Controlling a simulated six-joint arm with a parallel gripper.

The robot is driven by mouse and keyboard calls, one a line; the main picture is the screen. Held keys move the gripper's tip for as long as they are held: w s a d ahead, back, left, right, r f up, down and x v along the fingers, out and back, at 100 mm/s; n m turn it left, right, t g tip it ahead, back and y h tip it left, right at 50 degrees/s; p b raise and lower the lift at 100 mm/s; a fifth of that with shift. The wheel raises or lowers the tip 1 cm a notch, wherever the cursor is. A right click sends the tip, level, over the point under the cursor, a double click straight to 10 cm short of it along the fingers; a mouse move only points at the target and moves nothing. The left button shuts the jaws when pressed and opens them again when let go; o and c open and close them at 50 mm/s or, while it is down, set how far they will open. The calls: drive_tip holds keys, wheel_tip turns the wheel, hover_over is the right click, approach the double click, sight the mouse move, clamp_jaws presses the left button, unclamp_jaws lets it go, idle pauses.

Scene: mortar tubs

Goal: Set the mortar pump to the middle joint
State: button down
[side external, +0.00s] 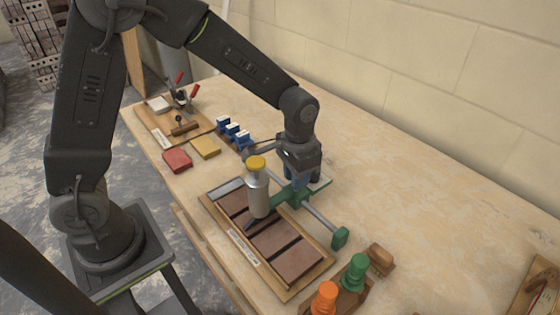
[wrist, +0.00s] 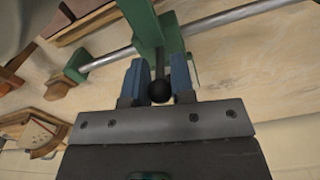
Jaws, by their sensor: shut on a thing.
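The mortar pump (side external: 258,192) is a grey cylinder with a yellow cap and a dark nozzle, upright over a wooden tray (side external: 311,284) of brown bricks with dark joints. The nozzle tip is low over the bricks near the middle of the row; I cannot tell exactly which joint it meets. The pump is beside a green carriage (side external: 288,199) on a steel rail (side external: 322,221). My gripper (side external: 296,178) is above the carriage. In the wrist view, its blue fingers (wrist: 158,84) are shut on the carriage's dark handle with a black ball knob (wrist: 160,92).
Blue clamps (side external: 234,132), a red block (side external: 177,160) and a yellow block (side external: 205,147) lie behind the tray. A green peg (side external: 355,272) and an orange peg (side external: 325,297) stand at the front. The table's right side is mostly clear.

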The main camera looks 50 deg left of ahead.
drive_tip(key=shift+d, duration=1)
drive_tip(key=c, duration=1)
unclamp_jaws()
wheel_tip(320, 180, up, 14)
drive_tip(key=shift+f, duration=0.1)
drive_tip(key=shift+a, duration=0.1)
